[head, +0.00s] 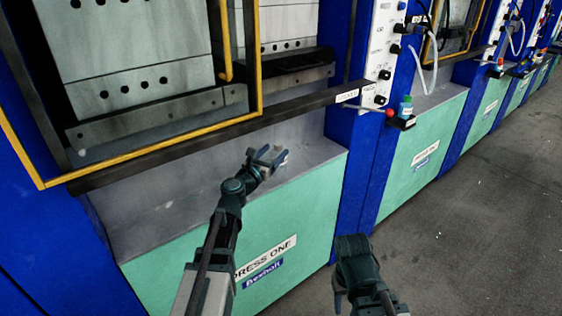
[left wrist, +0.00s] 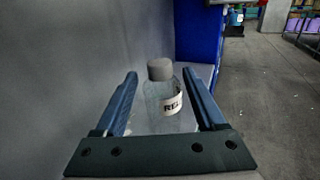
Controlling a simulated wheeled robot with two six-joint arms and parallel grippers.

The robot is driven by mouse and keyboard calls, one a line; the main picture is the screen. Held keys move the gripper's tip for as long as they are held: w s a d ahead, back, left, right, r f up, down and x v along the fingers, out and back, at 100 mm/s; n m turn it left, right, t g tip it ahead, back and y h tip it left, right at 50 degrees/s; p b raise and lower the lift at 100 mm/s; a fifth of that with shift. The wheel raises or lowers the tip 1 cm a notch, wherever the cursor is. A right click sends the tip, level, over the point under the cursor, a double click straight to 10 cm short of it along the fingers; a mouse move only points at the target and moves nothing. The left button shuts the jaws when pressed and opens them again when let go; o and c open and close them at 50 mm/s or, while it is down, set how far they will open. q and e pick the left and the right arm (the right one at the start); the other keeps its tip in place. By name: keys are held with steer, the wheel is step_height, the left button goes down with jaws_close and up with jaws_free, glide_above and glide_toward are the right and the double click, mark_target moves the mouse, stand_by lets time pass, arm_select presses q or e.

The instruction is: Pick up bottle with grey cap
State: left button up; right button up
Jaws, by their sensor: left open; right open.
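A clear bottle with a grey cap (left wrist: 160,69) and a white label reading "REL" stands upright in the left wrist view. It stands between the two blue fingers of my left gripper (left wrist: 161,85), with a gap visible on the left side. In the head view the left gripper (head: 264,155) is open over the grey ledge (head: 170,205) of press one. The bottle's small grey top (head: 282,155) shows at the fingers there; the rest is hard to make out. My right arm shows low in the head view, its fingers not discernible.
The press's dark bar (head: 220,138) and yellow-framed door (head: 150,148) are above the ledge. Open floor (head: 480,220) lies to the right.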

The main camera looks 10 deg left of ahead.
mark_target(276, 150)
arm_select(q)
steer(key=x, duration=0.3)
steer(key=shift+w, duration=0.25)
steer(key=shift+s, duration=0.1)
jaws_close()
